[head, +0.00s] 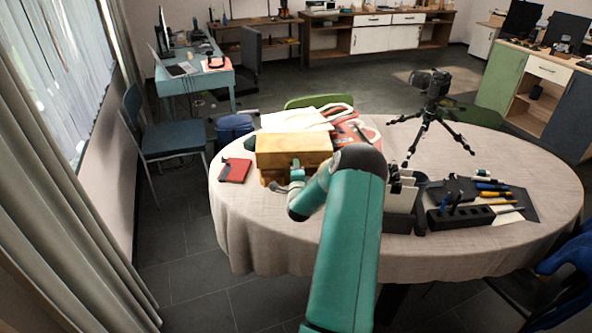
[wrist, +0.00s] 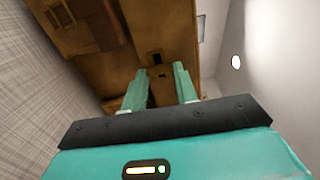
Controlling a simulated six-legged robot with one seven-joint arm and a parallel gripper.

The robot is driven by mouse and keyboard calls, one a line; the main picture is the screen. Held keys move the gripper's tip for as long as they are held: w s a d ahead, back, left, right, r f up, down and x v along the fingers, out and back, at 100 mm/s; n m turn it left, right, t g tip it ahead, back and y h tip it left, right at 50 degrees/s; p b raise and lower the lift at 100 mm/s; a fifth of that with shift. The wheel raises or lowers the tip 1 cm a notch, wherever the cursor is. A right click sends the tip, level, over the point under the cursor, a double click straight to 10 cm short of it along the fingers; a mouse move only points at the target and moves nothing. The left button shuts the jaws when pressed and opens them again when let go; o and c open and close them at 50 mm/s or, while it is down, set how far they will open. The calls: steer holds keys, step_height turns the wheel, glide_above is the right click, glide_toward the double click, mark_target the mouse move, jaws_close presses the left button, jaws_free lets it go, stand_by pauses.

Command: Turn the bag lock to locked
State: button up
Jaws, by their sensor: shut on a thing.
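The tan-brown leather bag (head: 292,145) stands near the left side of the round table, with a pale item on or behind its top. In the wrist view the bag (wrist: 175,22) fills the upper middle. My gripper (wrist: 160,71) is at the bag's face, its two teal fingers either side of a small dark fitting, the bag lock (wrist: 157,57). The fingers are shut on the lock, though the exact contact is hard to see. In the head view my gripper (head: 295,168) is in front of the bag, and the lock is too small to make out. The lock's turn angle is unclear.
The table (head: 270,235) has a pale cloth. A red notebook (head: 235,170) lies left of the bag. A camera on a tripod (head: 430,118) stands at the back right. A black tool holder (head: 460,216) and a grey-black block (head: 403,205) stand right of my arm.

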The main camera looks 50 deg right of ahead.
steer(key=o, duration=1)
steer(key=v, duration=1.3)
steer(key=shift+s+a, duration=0.25)
steer(key=shift+a, duration=0.05)
